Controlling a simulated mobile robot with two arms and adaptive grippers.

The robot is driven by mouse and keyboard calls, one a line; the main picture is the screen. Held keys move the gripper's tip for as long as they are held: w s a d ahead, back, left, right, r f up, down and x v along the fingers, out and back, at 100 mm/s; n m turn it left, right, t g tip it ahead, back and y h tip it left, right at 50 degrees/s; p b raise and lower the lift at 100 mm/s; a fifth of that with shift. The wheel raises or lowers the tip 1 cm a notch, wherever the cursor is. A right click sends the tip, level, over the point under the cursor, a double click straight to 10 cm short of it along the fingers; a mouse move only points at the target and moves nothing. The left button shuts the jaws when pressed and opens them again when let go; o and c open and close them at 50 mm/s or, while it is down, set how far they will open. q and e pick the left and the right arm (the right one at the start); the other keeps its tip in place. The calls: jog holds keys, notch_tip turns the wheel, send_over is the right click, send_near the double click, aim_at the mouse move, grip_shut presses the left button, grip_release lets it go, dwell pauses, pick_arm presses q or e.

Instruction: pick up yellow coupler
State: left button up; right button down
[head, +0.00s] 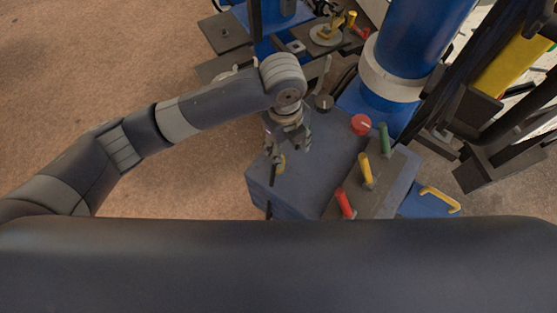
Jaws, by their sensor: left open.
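A yellow coupler (366,170) stands tilted on a dark grey plate (375,195) at the right part of the blue-grey bench top (320,178). A green piece (384,139) stands behind it and a red piece (344,203) in front of it on the same plate. My left gripper (287,165) points down over the left part of the bench top, open, to the left of the yellow coupler and apart from it. A small yellow patch shows at its fingers; I cannot tell what it is. My right gripper does not show.
A red knob (361,125) and a dark knob (324,103) are at the bench's back edge. A large blue column (415,40) with a pale collar rises behind. A yellow handle (441,199) on a blue part lies right of the bench. Brown floor is open at left.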

pick_arm(q)
jog(key=shift+w+a+m+y, duration=0.4)
jog(key=shift+w+a, duration=0.2)
jog(key=shift+a, duration=0.1)
notch_tip(320, 180, down, 5)
jog(key=shift+a+f, duration=0.3)
jog(key=shift+f, duration=1.15)
jog(key=shift+a+f, duration=0.15)
jog(key=shift+f, duration=1.15)
grip_shut()
